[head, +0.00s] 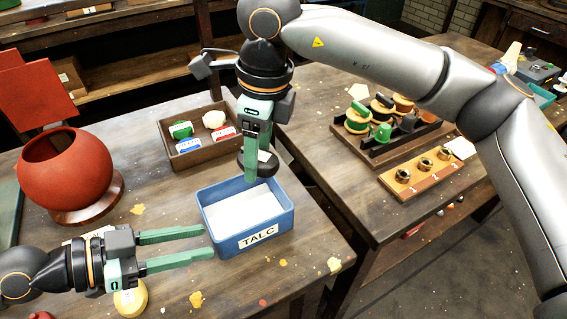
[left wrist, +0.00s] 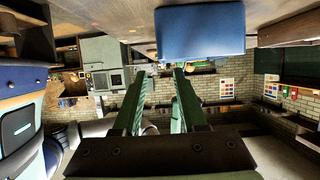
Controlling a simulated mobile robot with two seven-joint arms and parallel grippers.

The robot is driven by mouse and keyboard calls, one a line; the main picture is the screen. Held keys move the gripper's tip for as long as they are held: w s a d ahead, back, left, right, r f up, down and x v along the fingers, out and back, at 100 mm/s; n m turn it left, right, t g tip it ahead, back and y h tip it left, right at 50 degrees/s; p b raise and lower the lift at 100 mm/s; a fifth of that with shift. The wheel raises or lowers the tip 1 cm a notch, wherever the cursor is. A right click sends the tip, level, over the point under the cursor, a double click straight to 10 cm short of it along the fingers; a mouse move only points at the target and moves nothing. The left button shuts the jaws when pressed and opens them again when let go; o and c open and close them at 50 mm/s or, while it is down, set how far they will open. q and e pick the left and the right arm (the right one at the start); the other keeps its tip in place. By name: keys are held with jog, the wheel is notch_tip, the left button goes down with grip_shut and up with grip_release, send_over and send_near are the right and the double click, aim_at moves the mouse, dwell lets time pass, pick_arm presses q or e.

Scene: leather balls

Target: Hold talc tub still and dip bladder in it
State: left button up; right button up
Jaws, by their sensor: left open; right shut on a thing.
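The blue talc tub (head: 284,224), labelled TALC and holding white powder, stands upright near the bench's right edge. My left gripper (head: 212,243) is open and level, its fingertips close to the tub's left wall; contact cannot be told. In the left wrist view the tub (left wrist: 200,32) is at the top, beyond the open fingers of my left gripper (left wrist: 164,74). My right gripper (head: 251,178) points down at the tub's back edge and is shut on a dark round thing, seemingly the bladder (head: 268,161). The fingers partly hide it.
A wooden tray (head: 205,154) with small coloured items is behind the tub. A red ball shell (head: 66,172) sits on a brown stand at the left. A yellow round thing (head: 131,302) is by my left arm. A second bench (head: 340,185) stands right, across a gap.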

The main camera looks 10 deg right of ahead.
jog(key=a+r+m, duration=0.1)
jog(key=m, duration=0.1)
jog(key=a+r+m, duration=0.1)
jog(key=a+m, duration=0.1)
jog(key=shift+r+m, duration=0.3)
jog(key=shift+m, duration=0.1)
pick_arm(q)
jog(key=shift+d, duration=0.1)
jog(key=x, duration=1.2)
pick_arm(e)
jog(key=shift+a+r+m+t, duration=0.15)
jog(key=shift+a+m+t, duration=0.05)
jog(key=shift+m+t, duration=0.1)
pick_arm(q)
jog(key=shift+c, duration=0.2)
grip_shut()
dwell(0.8)
pick_arm(e)
jog(key=m, duration=0.2)
send_over(245, 213)
notch_tip(245, 213, down, 5)
jog(key=shift+h, duration=0.3)
jog(key=shift+s+d+f, duration=0.1)
jog(key=shift+s+f, duration=0.05)
jog(key=shift+f, duration=2.35)
jog(key=shift+s+f, duration=0.1)
jog(key=shift+f, duration=2.35)
